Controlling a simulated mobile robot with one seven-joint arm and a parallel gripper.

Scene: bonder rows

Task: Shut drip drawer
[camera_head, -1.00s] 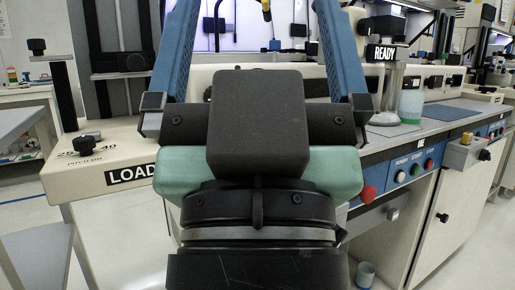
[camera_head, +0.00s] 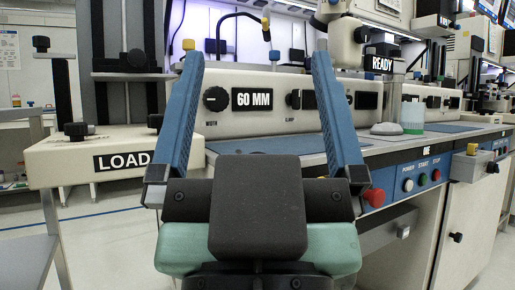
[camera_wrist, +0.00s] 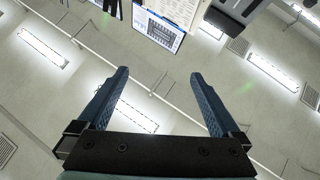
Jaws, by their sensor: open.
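My gripper (camera_head: 257,60) is open and empty, its two blue fingers pointing up and apart in front of the bonder (camera_head: 285,100) in the head view. In the wrist view my gripper (camera_wrist: 158,75) shows the ceiling between and beyond its fingers.
A red stop button (camera_head: 375,197) sticks out near my right finger. A cream LOAD unit (camera_head: 90,155) stands at left on legs. A cabinet door (camera_head: 470,225) is at right. Floor is open at lower left.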

